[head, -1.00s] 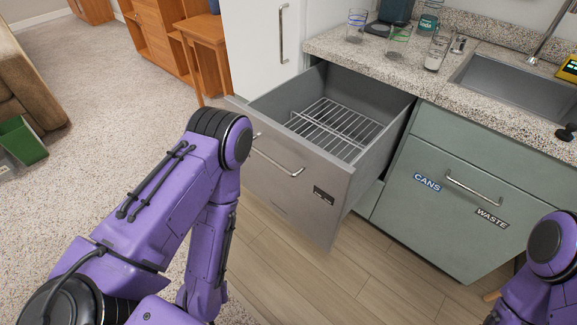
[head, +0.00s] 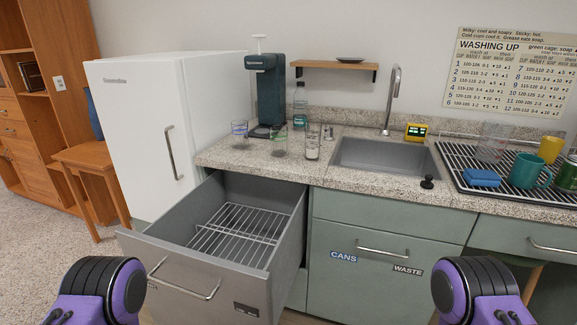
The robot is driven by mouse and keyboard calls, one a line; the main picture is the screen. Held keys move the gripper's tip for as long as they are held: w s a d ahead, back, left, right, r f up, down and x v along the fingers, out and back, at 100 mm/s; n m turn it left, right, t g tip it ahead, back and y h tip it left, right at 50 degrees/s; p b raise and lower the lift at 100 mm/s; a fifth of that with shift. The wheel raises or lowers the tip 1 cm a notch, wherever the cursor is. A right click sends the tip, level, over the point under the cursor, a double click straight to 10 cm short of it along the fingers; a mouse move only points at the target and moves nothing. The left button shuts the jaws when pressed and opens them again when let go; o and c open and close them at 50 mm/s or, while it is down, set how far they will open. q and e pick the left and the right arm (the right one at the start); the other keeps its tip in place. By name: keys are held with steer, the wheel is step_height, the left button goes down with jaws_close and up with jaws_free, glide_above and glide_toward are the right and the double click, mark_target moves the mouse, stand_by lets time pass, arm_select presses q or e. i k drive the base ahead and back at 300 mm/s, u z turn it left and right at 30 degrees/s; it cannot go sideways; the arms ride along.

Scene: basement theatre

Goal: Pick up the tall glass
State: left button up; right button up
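A tall clear glass (head: 313,142) stands upright on the speckled counter, left of the sink, with something whitish low in it. Two shorter glasses stand to its left: one with a blue band (head: 239,133) and one with a green band (head: 279,141). My purple arm links show at the bottom left and bottom right of the head view, well in front of the counter. Both grippers are out of view.
A grey drawer (head: 285,228) with a wire rack stands open below the glasses. A dark drink machine (head: 268,92) and a teal-labelled bottle (head: 300,112) stand behind them. The sink (head: 383,158) is to the right, then a drying rack (head: 455,172) with mugs.

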mark_target(313, 129)
steer(key=z, duration=2.45)
steer(key=i, duration=0.85)
steer(key=u, duration=3.55)
steer(key=i, duration=0.4)
steer(key=z, duration=0.05)
